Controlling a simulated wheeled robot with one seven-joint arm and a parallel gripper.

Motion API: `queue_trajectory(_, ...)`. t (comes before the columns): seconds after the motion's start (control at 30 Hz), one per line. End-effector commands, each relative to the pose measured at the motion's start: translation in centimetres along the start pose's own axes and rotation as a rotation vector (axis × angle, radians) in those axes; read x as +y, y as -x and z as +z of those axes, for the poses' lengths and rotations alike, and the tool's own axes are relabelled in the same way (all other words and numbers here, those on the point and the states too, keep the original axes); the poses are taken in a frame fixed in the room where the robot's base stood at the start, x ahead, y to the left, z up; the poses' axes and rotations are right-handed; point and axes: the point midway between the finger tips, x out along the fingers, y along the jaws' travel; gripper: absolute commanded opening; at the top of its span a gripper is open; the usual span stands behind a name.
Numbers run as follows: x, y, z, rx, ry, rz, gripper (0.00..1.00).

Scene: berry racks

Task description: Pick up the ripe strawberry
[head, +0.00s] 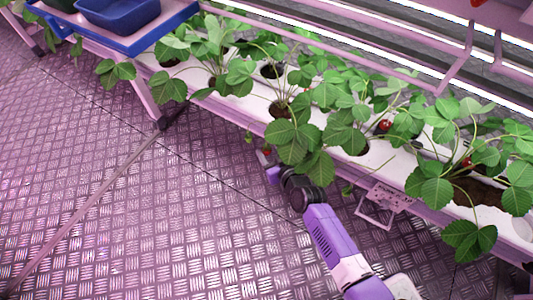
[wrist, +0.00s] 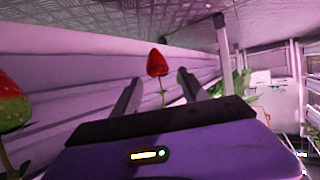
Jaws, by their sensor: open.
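A red strawberry (wrist: 157,62) shows in the wrist view, on a thin green stem. My gripper (wrist: 158,79) is open. In the picture the berry lies between and just beyond its two fingertips, and I see no finger touching it. In the head view my gripper (head: 268,168) is beside the front edge of the white planter, below the leaves. A small reddish berry (head: 266,152) shows close by its tip. A second strawberry (wrist: 12,103), red on top and green below, hangs at the left edge of the wrist view, outside the fingers.
The white planter (head: 245,108) holds several leafy plants; another red berry (head: 384,125) shows among the leaves. A blue tray (head: 118,12) stands on a blue shelf at top left. The metal floor (head: 120,220) is clear.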

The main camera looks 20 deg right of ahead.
Motion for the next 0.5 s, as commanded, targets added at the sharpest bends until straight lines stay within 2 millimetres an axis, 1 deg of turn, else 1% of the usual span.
queue_trajectory(0.03,0.01,-0.68,0.21,0.001,0.0,0.001,0.51)
queue_trajectory(0.1,0.02,-1.06,0.13,0.0,0.001,0.0,0.51)
queue_trajectory(0.37,0.01,-1.15,-0.05,0.0,0.001,0.0,0.51)
queue_trajectory(0.4,0.01,-1.14,-0.05,0.0,0.001,0.0,0.43)
queue_trajectory(0.47,0.01,-1.14,-0.04,0.0,0.001,0.0,0.32)
queue_trajectory(0.5,0.01,-1.13,-0.04,0.0,0.001,0.0,0.24)
